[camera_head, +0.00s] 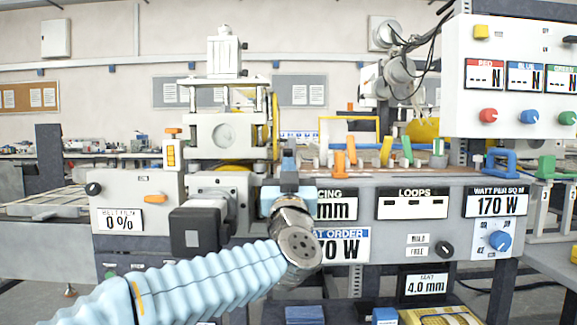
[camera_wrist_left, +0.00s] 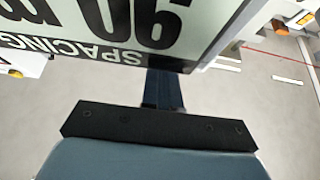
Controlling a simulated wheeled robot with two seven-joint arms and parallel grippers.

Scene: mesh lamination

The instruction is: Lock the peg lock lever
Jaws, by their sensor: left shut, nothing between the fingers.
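My left arm comes in from the lower left in the head view. Its gripper (camera_head: 289,162) points up in front of the machine, left of the spacing display (camera_head: 337,205). The fingers are shut and empty; they also show in the left wrist view (camera_wrist_left: 165,88), close to the spacing label (camera_wrist_left: 95,50). No lever is clearly marked as the peg lock lever. Candidates are an orange lever (camera_head: 351,148) and a green one (camera_head: 407,150) on the bench top, right of the gripper, and an orange handle (camera_head: 155,198) on the left panel. My right gripper is out of view.
A press-like unit (camera_head: 225,135) stands behind and left of the gripper. A blue handle (camera_head: 502,160) and a green handle (camera_head: 546,166) are at the right end. A control box (camera_head: 510,100) hangs at upper right. Grey floor shows below the gripper in the wrist view.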

